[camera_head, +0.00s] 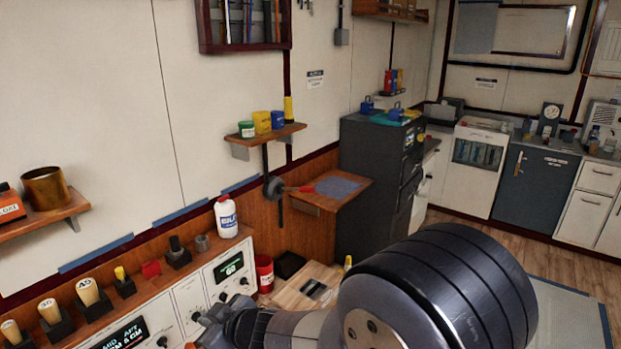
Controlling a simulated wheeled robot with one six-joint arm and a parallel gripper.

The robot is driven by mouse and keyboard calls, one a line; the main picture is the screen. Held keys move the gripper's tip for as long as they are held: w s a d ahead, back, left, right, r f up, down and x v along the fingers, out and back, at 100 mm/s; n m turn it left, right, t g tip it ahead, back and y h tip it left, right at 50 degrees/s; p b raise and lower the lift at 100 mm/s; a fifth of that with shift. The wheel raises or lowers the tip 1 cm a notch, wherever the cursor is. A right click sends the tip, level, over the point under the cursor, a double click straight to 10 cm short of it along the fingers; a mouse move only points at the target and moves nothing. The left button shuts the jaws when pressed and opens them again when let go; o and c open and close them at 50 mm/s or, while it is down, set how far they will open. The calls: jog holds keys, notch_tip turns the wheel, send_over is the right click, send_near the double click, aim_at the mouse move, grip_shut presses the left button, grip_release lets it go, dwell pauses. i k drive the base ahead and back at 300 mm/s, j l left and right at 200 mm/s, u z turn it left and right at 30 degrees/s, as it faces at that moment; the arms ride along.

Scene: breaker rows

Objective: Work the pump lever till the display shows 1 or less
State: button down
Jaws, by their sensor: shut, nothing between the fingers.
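A console along the left wall carries a dark display (228,268) with green characters that look like "60", though they are small. A second display (122,335) at the lower left shows text like "MID AFT" with numbers below. A round black fitting (273,188) on the wall has a red handle (300,189) pointing right over a small wooden shelf; I cannot tell whether this is the pump lever. My gripper (208,322) is at the console's front, low in the view, and looks shut and empty. My arm hides part of the console and floor behind it.
Knobbed posts (88,292) stand in a row on the console top, with a white bottle (226,216) at its far end. A red bucket (264,273) and a wooden board (306,287) lie beyond. A dark cabinet (372,165) stands further back; floor at right is open.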

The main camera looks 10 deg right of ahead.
aim_at(301, 189)
jog(key=i+l, duration=0.3)
jog(key=i, duration=0.15)
jog(key=i+l, duration=0.35)
jog(key=i+l+z, duration=0.1)
jog(key=i+l, duration=0.2)
jog(key=i, duration=0.25)
jog(key=i+l, duration=0.3)
jog(key=i, duration=0.2)
jog(key=i+l, duration=0.25)
jog(key=i, duration=0.2)
jog(key=l+z, duration=0.05)
